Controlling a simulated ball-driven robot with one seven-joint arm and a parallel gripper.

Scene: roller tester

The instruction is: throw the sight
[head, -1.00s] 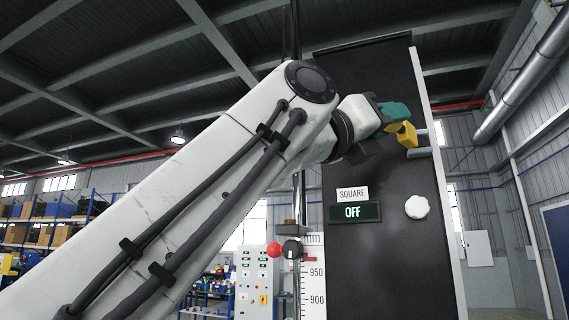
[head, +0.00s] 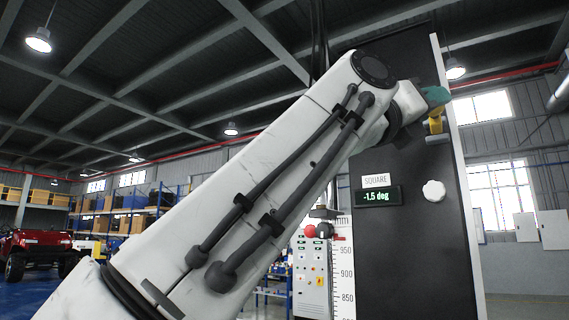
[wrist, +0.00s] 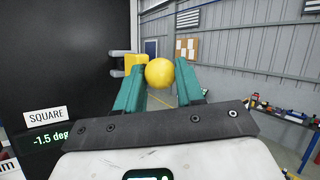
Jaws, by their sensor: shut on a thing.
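A tall black panel (head: 400,250) carries a SQUARE label (head: 376,180) and a lit display (head: 378,196) reading -1.5 deg. The yellow lever of the sight (head: 435,122) sticks out near the panel's upper right edge. In the wrist view its round yellow knob (wrist: 159,72) sits between the teal fingers, with a yellow block (wrist: 135,64) and grey pins behind it. My gripper (head: 437,98) is shut on the knob; it also shows in the wrist view (wrist: 160,78). My arm hides part of the panel's left side.
A white round handwheel (head: 433,191) is on the panel below the gripper. A scale (head: 344,275) and a control cabinet with a red button (head: 310,231) stand to the left. In the wrist view a cluttered bench (wrist: 285,115) is at the right, with clear floor before it.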

